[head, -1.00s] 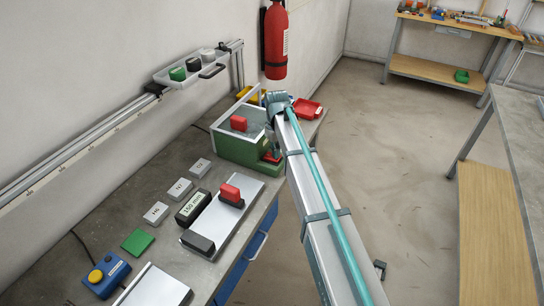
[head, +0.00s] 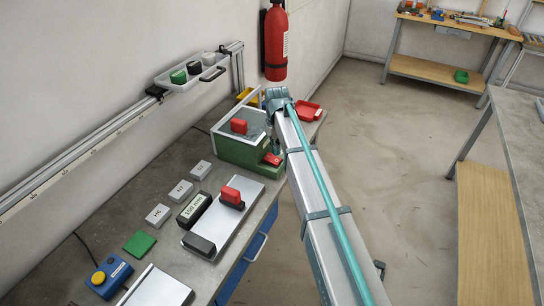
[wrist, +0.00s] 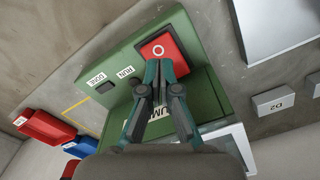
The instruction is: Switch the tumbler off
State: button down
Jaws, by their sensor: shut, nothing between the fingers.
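Labels reading RUN and DONE and a small dark window (wrist: 105,88) are left of the switch. In the head view my arm hides most of the gripper.
A red block (head: 239,126) is in the bin. A red tray (head: 308,110) is behind my arm. Tags, a 150 mm block (head: 195,209) and a metal plate (head: 222,222) lie nearer on the bench. Red and blue bins (wrist: 45,127) are at the wrist view's left.

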aim_at(276, 160)
jog(key=shift+r+p, duration=0.9)
jog(key=shift+r, duration=1.05)
jog(key=s+d+f+m, duration=0.4)
jog(key=s+d+f, duration=0.65)
jog(key=s, duration=0.45)
jog(key=s+d+f+m, duration=0.3)
jog(key=s+d+f, duration=0.7)
jog(key=s+f, duration=0.3)
jog(key=s+f+g+b, duration=0.2)
jog(key=s+f+g, duration=0.1)
jog(key=s+f, duration=0.7)
jog(key=s+f+g+b, duration=0.1)
jog(key=s+f+g, duration=0.2)
jog(key=s+f, duration=0.8)
jog(key=s, duration=0.8)
jog(key=shift+a+g+b, duration=0.25)
jog(key=shift+g+b, duration=0.1)
jog(key=shift+g, duration=0.05)
